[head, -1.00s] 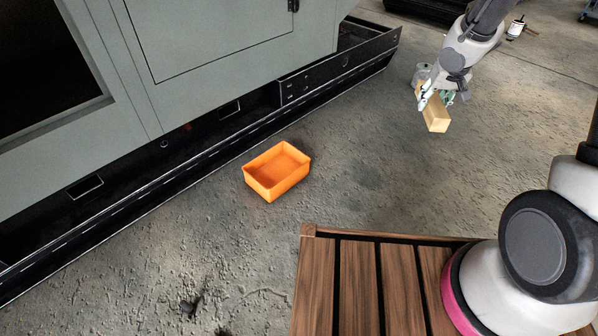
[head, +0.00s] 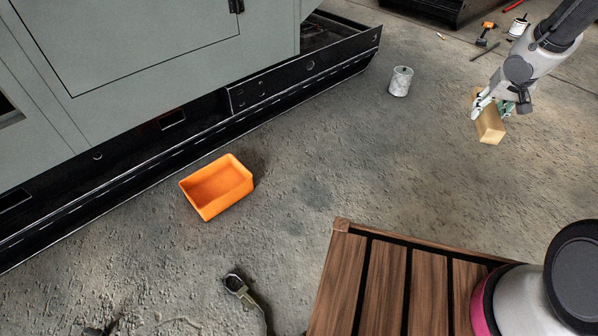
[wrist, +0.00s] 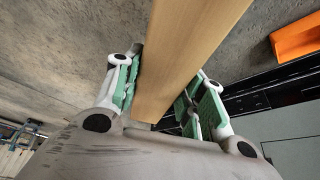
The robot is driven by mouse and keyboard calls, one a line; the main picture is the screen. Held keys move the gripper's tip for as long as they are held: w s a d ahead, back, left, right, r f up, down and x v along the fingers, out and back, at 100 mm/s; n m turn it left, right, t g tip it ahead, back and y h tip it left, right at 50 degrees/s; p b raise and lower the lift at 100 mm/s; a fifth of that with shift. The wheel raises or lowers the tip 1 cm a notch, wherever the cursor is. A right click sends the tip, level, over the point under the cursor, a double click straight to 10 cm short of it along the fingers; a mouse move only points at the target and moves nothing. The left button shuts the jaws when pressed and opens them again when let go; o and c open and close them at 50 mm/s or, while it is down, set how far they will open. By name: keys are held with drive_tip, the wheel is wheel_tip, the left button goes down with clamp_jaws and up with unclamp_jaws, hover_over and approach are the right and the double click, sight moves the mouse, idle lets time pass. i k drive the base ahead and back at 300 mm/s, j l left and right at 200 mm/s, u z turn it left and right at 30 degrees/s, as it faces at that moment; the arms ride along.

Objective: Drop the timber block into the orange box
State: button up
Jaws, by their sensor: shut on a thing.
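The timber block (head: 490,124) is pale wood and hangs tilted in my gripper (head: 493,103) at the upper right of the head view, above the concrete floor. In the wrist view the block (wrist: 190,50) runs between the two green-padded fingers of my gripper (wrist: 160,95), which are shut on it. The orange box (head: 217,188) stands on the floor left of centre in the head view, open at the top and empty. It also shows at the upper right edge of the wrist view (wrist: 297,37). The block is well to the right of the box and apart from it.
A grey cabinet (head: 150,60) on a black base rail (head: 270,98) stands along the left. A whitish can (head: 401,81) stands between box and gripper. A slatted wooden platform (head: 390,285) is in front. A hook-like metal item (head: 236,285) lies below the box. Tools lie at the upper right.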

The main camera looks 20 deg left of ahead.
sight(222, 189)
drive_tip(key=i+u, duration=0.2)
drive_tip(key=i, duration=0.3)
drive_tip(key=i+l+u, duration=0.2)
drive_tip(key=i, duration=0.25)
drive_tip(key=i+l+u, duration=0.15)
drive_tip(key=i, duration=0.3)
drive_tip(key=i+l+u, duration=0.2)
drive_tip(key=i+l, duration=0.15)
drive_tip(key=i+u, duration=0.2)
drive_tip(key=u, duration=0.2)
drive_tip(key=i+u, duration=0.2)
drive_tip(key=u, duration=0.2)
drive_tip(key=i+l+u, duration=0.2)
drive_tip(key=u, duration=0.25)
drive_tip(key=i+l+u, duration=0.15)
drive_tip(key=u, duration=0.25)
drive_tip(key=i+l+u, duration=0.1)
drive_tip(key=l+u, duration=0.15)
drive_tip(key=u, duration=0.15)
drive_tip(key=i+l+u, duration=0.2)
drive_tip(key=u, duration=0.25)
drive_tip(key=i+l+u, duration=0.2)
drive_tip(key=u, duration=0.3)
drive_tip(key=i+l+u, duration=0.1)
drive_tip(key=l+u, duration=0.35)
drive_tip(key=i+j, duration=0.05)
